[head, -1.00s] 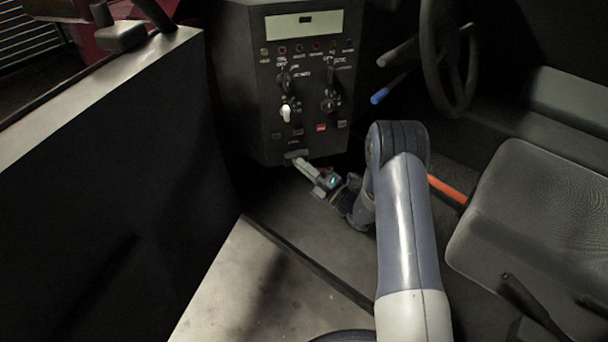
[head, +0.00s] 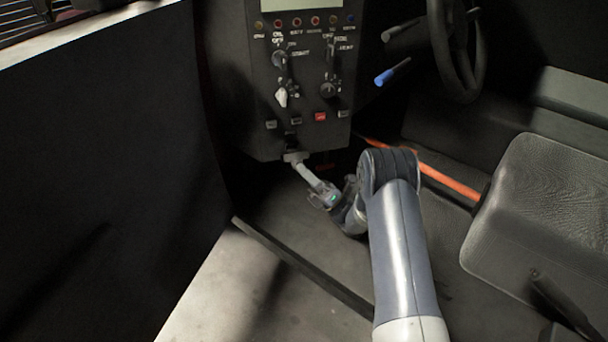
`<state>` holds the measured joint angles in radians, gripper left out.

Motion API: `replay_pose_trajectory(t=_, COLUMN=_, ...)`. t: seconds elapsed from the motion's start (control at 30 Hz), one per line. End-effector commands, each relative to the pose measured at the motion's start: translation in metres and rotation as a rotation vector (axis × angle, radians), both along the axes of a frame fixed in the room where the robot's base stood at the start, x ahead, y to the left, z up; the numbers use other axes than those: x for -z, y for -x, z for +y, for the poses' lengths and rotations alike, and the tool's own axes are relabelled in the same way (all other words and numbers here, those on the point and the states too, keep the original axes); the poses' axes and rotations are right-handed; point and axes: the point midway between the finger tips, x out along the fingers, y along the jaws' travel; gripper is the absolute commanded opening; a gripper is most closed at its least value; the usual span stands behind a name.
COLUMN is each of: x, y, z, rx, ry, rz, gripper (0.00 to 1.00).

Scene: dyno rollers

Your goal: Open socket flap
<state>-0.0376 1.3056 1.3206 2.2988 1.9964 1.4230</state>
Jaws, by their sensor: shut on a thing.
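The socket flap (head: 291,157) is a small grey piece at the bottom edge of the dark control panel (head: 262,95). A dark patch (head: 292,141) shows just above it, perhaps the socket; it is too dim to tell. My gripper (head: 299,160) reaches up to the flap from the lower right and is shut on it. The flap looks roughly level, sticking out from the panel. Its exact angle and the fingertips' contact are too small to see clearly.
The panel carries knobs, a white switch (head: 281,97) and a red button (head: 320,117). A blue-tipped lever (head: 385,77) and the steering wheel (head: 456,50) are at the upper right. A seat (head: 545,205) stands right, a dark wall (head: 110,170) left. An orange bar (head: 450,182) crosses behind my arm.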

Motion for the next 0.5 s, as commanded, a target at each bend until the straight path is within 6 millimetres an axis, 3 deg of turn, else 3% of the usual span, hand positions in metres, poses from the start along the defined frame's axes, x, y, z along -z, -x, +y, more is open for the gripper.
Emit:
replay_pose_trajectory(t=0.4, x=0.0001, y=-0.0004, z=-0.0003, rx=0.002, ry=-0.001, rz=-0.005, gripper=0.0)
replay_pose_trajectory(t=0.43, x=0.0001, y=-0.0004, z=-0.0003, rx=0.002, ry=-0.001, rz=-0.005, gripper=0.1)
replay_pose_trajectory(t=0.5, x=0.0, y=-0.0004, z=-0.0003, rx=0.002, ry=-0.001, rz=-0.005, gripper=0.15)
